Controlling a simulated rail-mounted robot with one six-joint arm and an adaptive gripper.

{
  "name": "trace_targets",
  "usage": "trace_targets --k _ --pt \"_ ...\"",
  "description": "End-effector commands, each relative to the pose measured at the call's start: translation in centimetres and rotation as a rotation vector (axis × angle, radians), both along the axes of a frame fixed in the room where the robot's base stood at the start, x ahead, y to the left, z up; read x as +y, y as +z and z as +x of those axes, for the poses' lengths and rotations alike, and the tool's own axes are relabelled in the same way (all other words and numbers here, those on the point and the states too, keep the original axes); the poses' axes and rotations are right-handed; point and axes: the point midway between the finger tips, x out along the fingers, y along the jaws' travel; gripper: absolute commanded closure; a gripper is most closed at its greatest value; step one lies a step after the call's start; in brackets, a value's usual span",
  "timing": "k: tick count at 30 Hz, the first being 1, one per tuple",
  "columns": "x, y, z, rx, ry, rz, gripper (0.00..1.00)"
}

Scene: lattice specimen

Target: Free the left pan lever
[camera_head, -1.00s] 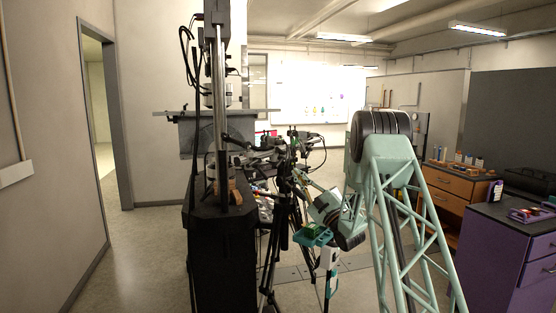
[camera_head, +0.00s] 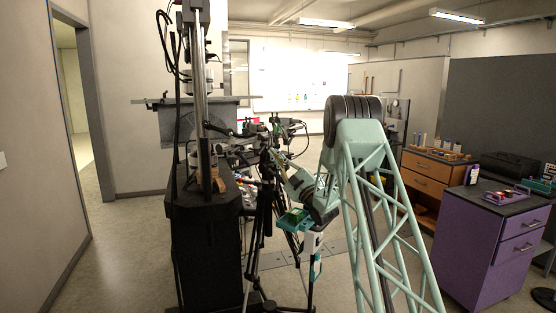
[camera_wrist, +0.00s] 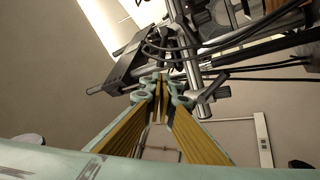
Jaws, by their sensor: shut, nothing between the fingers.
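In the wrist view my gripper (camera_wrist: 159,80) is shut and empty, its yellow-sided fingers pointing up the picture. Beyond the tips is a metal and black assembly with a silver post (camera_wrist: 187,50). I cannot tell which part is the left pan lever, or whether the tips touch anything. In the head view a black tripod (camera_head: 262,215) stands left of my arm; my fingertips cannot be made out there.
Dark cables (camera_wrist: 265,70) run right from the assembly in the wrist view. In the head view a tall black stand (camera_head: 203,235) with a steel column is left of the tripod. A purple cabinet (camera_head: 495,255) stands at the right. Open floor lies at the left.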

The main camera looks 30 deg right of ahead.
Motion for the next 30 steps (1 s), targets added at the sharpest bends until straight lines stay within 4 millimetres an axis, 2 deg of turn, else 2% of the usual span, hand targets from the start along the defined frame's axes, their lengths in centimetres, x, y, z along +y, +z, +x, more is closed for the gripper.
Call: trace_targets --k 18,24,30 --pt "1.2 3.7 6.8 -0.001 -0.001 0.0 1.0" --pt "1.4 4.4 7.9 -0.001 0.0 0.0 1.0" --pt "1.4 4.5 8.2 0.001 -0.001 0.0 1.0"
